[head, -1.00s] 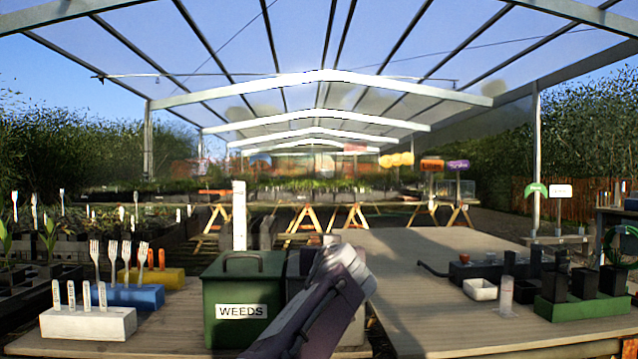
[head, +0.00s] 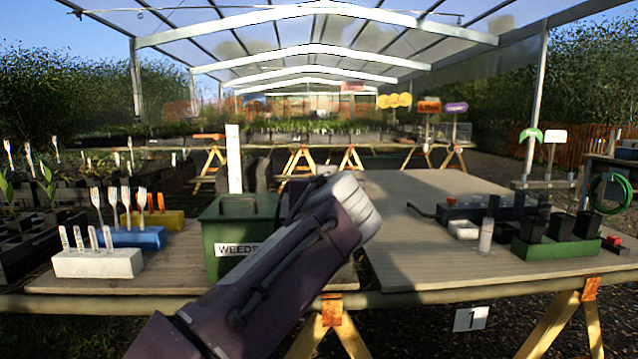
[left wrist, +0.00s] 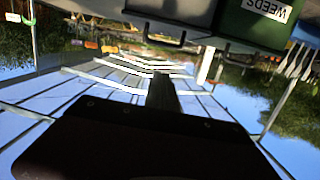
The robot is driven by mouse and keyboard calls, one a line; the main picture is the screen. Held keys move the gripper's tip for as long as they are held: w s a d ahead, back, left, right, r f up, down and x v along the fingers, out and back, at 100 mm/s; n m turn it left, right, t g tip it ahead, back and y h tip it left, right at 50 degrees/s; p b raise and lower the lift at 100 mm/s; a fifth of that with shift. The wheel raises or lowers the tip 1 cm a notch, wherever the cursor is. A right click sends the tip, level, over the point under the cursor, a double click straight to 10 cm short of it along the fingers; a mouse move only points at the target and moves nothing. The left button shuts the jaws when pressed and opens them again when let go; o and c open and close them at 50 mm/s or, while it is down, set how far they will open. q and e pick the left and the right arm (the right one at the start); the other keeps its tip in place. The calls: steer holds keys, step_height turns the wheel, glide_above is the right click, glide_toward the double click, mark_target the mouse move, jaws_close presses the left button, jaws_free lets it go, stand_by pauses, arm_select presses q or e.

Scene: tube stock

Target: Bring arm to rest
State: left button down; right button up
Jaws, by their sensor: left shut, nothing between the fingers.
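My left arm (head: 270,270) comes in from the lower left of the head view, and its pale grey end (head: 355,205) stands in front of the bench. I cannot make out its fingers there. In the left wrist view my left gripper (left wrist: 162,88) shows as a dark body with its fingers together, nothing between them. That view is upside down, with roof frames and sky beyond the gripper. My right gripper is in neither view.
The green WEEDS bin (head: 212,240) stands behind my arm, which partly covers it. Left are a white block (head: 98,264), a blue block (head: 140,238) and a yellow block (head: 172,220). A green tray (head: 560,249) with dark pots is at right. The middle right of the bench (head: 430,250) is clear.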

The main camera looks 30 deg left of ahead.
arm_select(q)
steer(key=shift+v, duration=0.95)
steer(key=shift+f, duration=0.1)
